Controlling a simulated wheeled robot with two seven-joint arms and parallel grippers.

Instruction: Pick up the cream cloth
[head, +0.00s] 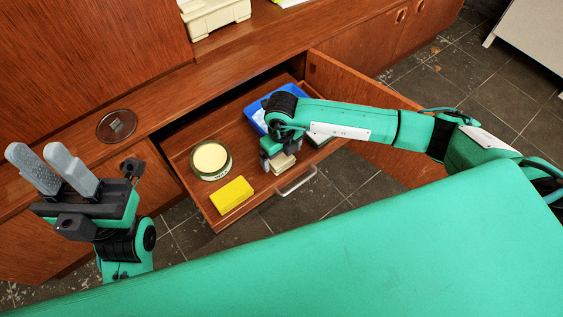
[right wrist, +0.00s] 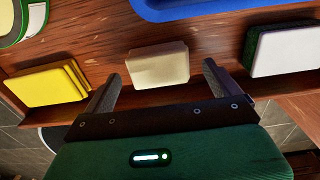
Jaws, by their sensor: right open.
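The cream cloth (head: 283,164) is a small folded block in the open wooden drawer, near its front right. In the right wrist view the cream cloth (right wrist: 157,66) lies between and just beyond the fingertips. My right gripper (head: 272,152) is above it in the drawer, pointing down, and partly hides it in the head view. In the right wrist view my right gripper (right wrist: 160,82) is open and empty, one finger to each side of the cloth. My left gripper (head: 40,158) is raised at the far left with its fingers apart and empty.
The drawer (head: 180,160) also holds a yellow folded cloth (head: 231,195), a round tin (head: 210,160), a blue tray (head: 253,112) and a green-and-white block (right wrist: 285,50). A round dish (head: 116,125) sits on the ledge. The drawer front has a metal handle (head: 296,181).

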